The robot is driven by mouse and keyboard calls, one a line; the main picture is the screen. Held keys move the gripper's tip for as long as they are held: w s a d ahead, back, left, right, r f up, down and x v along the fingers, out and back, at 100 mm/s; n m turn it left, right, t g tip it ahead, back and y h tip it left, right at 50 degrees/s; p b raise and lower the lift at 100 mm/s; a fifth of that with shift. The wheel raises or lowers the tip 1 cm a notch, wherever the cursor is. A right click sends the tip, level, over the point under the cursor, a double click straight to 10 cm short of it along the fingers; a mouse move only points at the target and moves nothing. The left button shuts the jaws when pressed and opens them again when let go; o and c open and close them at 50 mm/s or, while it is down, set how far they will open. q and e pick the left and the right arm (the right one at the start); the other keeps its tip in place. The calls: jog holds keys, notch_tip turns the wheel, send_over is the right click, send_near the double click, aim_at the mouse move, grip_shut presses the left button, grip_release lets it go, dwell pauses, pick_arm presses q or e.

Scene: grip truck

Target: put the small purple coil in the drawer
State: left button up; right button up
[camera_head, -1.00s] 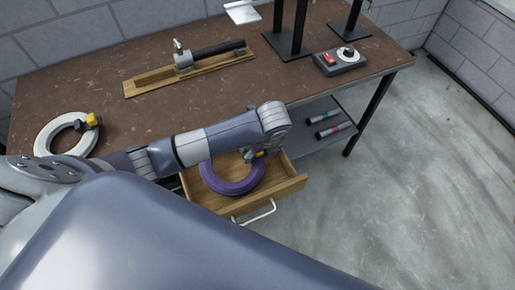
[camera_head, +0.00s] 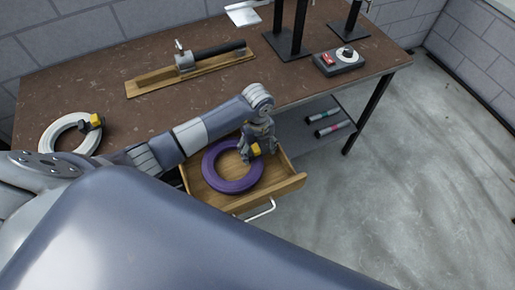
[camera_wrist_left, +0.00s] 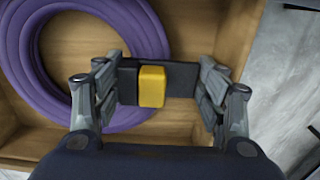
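The purple coil (camera_head: 218,181) is a flat ring inside the open wooden drawer (camera_head: 284,187) under the bench. A black clip with a yellow block (camera_head: 257,150) sits on its right side. My left gripper (camera_head: 258,149) reaches down into the drawer at this clip. In the left wrist view the purple ring (camera_wrist_left: 28,62) is at the left. The fingers of my left gripper (camera_wrist_left: 160,90) bear on both ends of the black and yellow clip (camera_wrist_left: 152,86). Whether the ring rests fully on the drawer floor is unclear. My right gripper is not in view.
A larger white coil (camera_head: 48,136) with a similar clip lies on the brown bench (camera_head: 150,125) at left. A wooden holder with a black-handled tool (camera_head: 195,64) and a switch box (camera_head: 338,63) stand behind. The drawer handle (camera_head: 262,212) faces open floor.

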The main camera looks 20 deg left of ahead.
pick_arm(q)
jog(key=shift+r, duration=0.1)
jog(key=shift+r, duration=0.2)
notch_tip(320, 180, up, 12)
jog(key=b, duration=0.1)
jog(key=shift+f, duration=0.15)
dwell(0.7)
